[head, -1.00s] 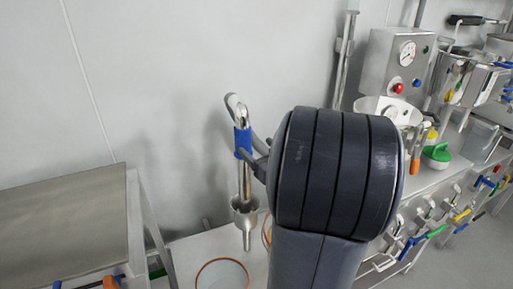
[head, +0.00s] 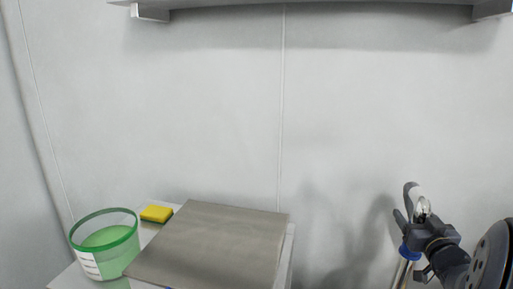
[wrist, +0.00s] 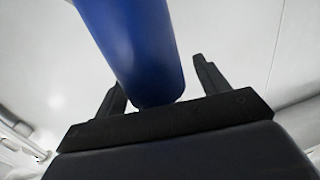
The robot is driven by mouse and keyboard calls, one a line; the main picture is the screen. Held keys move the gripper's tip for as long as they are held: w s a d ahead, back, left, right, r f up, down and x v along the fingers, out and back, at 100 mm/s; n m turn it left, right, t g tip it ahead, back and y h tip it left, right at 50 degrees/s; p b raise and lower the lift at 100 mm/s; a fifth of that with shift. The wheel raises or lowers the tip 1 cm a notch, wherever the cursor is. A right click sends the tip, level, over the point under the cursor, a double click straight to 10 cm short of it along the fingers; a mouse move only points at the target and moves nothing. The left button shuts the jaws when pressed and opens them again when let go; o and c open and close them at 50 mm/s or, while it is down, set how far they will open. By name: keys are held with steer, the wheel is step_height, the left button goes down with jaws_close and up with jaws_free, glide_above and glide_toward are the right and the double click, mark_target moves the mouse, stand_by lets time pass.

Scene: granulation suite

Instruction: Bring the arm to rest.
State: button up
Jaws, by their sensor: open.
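My gripper (wrist: 158,82) has its two dark fingers spread apart in the wrist view. A thick blue handle (wrist: 130,45) passes between or just in front of them; I cannot tell whether it touches either finger. In the head view my gripper (head: 412,228) is at the lower right, beside a steel tool with a blue grip (head: 408,252) and a pale curved top. The tool's lower end is cut off by the frame.
A shelf (head: 320,4) runs along the top. The wall between is bare.

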steer(key=shift+r, duration=0.65)
steer(key=shift+f, duration=0.15)
